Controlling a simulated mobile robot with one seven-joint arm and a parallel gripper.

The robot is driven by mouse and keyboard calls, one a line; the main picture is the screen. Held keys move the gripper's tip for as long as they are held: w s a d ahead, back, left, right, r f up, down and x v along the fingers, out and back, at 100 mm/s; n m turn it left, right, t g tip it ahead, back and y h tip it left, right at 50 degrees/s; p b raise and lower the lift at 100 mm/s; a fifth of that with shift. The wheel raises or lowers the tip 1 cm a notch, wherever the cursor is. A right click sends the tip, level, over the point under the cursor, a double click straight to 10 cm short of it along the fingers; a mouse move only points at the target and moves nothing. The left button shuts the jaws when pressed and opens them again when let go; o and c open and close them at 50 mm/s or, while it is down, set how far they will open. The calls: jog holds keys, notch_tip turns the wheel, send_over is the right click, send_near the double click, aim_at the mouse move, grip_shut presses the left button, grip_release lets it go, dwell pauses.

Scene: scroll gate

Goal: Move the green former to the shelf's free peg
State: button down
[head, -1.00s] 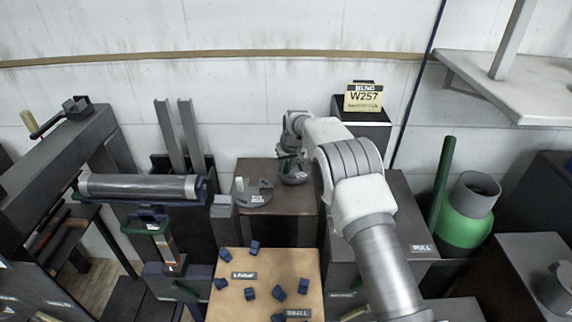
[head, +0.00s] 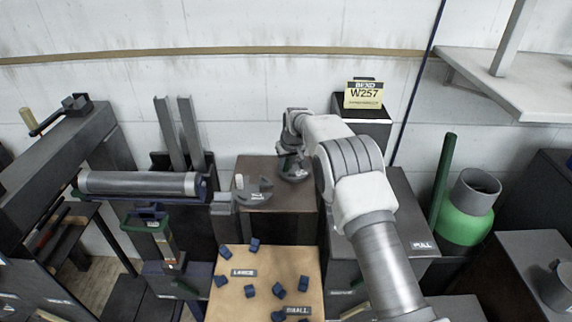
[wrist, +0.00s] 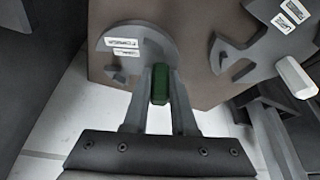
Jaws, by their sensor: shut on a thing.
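The green former is a grey notched disc (wrist: 135,50) with a green grip (wrist: 160,84). In the wrist view my gripper (wrist: 159,90) is shut on the green grip, with a finger on each side. In the head view my gripper (head: 291,153) is at the brown cabinet's top (head: 268,172), and the held disc (head: 294,175) is partly hidden under it. I cannot tell whether the disc touches the top. I cannot make out a free peg.
A second grey disc (head: 256,193) with a white grip (wrist: 296,77) lies just left of the held one, close to it. A dark box with a yellow W257 sign (head: 363,95) stands behind right. A board with blue blocks (head: 265,270) is in front.

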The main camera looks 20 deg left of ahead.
jog(key=shift+f, duration=0.15)
dwell(0.3)
jog(key=c, duration=0.8)
grip_release()
jog(key=shift+o, duration=0.8)
jog(key=shift+s+f, duration=0.1)
jog(key=shift+f, duration=0.05)
jog(key=p+v, duration=0.1)
jog(key=v, duration=1.6)
jog(key=shift+r, duration=0.3)
jog(key=shift+s, duration=0.1)
